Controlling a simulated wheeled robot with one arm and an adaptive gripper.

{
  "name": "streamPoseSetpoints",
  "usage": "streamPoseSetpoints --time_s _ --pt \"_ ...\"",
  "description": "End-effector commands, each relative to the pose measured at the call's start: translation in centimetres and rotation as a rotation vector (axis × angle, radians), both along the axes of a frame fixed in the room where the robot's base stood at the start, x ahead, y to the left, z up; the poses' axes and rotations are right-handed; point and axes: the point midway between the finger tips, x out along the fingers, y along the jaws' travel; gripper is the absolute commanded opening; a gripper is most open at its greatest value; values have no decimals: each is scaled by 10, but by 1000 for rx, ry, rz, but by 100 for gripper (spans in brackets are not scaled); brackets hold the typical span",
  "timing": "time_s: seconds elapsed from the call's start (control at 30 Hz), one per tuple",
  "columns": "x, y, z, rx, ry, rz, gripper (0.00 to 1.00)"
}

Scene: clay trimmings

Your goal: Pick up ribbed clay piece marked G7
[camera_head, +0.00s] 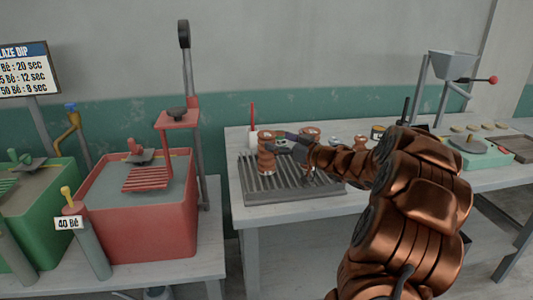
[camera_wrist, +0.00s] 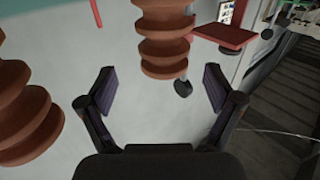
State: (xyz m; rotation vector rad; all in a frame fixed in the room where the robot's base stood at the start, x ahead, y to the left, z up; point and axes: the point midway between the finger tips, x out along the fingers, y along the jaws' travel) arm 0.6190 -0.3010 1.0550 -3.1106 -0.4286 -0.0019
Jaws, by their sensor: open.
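A ribbed, reddish-brown clay piece (camera_head: 266,158) stands upright on the slatted grey rack in the head view. In the wrist view, a ribbed clay piece (camera_wrist: 163,45) shows ahead, between the lines of my fingers and beyond their tips. A second ribbed piece (camera_wrist: 25,115) is at the left edge, outside my fingers. No G7 mark can be read on either piece. My gripper (camera_head: 287,143) is just right of the standing piece in the head view; in the wrist view my gripper (camera_wrist: 158,82) is open with nothing between its fingers.
The slatted rack (camera_head: 275,190) lies on a pale table (camera_head: 300,212). Another brown clay top (camera_head: 310,132) shows behind my gripper. A red tub (camera_head: 150,225) with a red stand (camera_head: 178,119) is to the left. A hopper (camera_head: 452,66) stands at the right.

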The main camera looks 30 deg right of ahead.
Motion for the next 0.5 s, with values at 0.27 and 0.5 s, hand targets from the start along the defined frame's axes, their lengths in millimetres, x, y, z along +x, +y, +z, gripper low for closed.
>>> streamPoseSetpoints --time_s 0.27,0.5 --pt "24 13 2 -2 -1 2 91" --pt "43 18 2 -2 -1 0 91"
